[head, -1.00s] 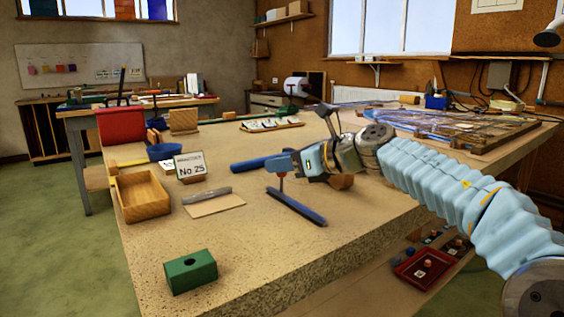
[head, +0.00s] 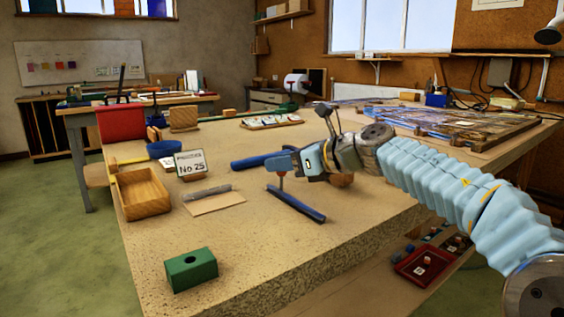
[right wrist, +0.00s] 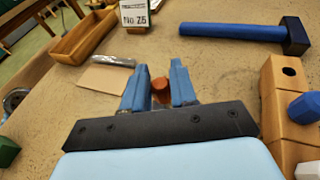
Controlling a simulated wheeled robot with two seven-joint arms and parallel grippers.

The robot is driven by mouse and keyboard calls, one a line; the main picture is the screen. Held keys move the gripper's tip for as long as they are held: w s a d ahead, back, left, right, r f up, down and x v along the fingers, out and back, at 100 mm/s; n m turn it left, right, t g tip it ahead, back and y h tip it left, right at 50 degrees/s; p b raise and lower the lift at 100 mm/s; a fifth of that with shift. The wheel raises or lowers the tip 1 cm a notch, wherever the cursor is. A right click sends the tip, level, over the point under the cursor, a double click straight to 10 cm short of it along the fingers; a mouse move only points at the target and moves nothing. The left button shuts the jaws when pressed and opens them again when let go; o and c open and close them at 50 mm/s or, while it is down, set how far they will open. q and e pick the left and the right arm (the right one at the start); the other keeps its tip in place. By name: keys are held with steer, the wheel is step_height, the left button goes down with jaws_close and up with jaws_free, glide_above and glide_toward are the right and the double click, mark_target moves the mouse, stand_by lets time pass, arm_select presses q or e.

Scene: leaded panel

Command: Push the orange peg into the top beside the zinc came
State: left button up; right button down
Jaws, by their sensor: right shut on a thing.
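My right gripper (head: 280,166) is low over the middle of the bench top (head: 230,245). In the right wrist view its two blue fingers (right wrist: 159,88) are shut on the orange peg (right wrist: 161,84), whose rounded end shows between them. A dark blue bar (head: 298,206) lies just below the hand. A grey bar (head: 207,193) by a tan card may be the zinc came. My left gripper is out of view.
A blue-handled hammer (right wrist: 235,32) and a wooden block with a hole (right wrist: 285,95) are right of the fingers in the wrist view. An open wooden box (head: 140,196), a number sign (head: 190,164) and a green block (head: 191,270) stand left. The front top is clear.

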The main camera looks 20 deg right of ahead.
steer(key=shift+f+b, duration=0.3)
steer(key=shift+f, duration=0.3)
steer(key=c, duration=0.8)
jaws_free()
steer(key=v, duration=1.3)
steer(key=shift+s+d+r, duration=0.1)
steer(key=shift+s+d, duration=0.1)
steer(key=shift+s, duration=0.05)
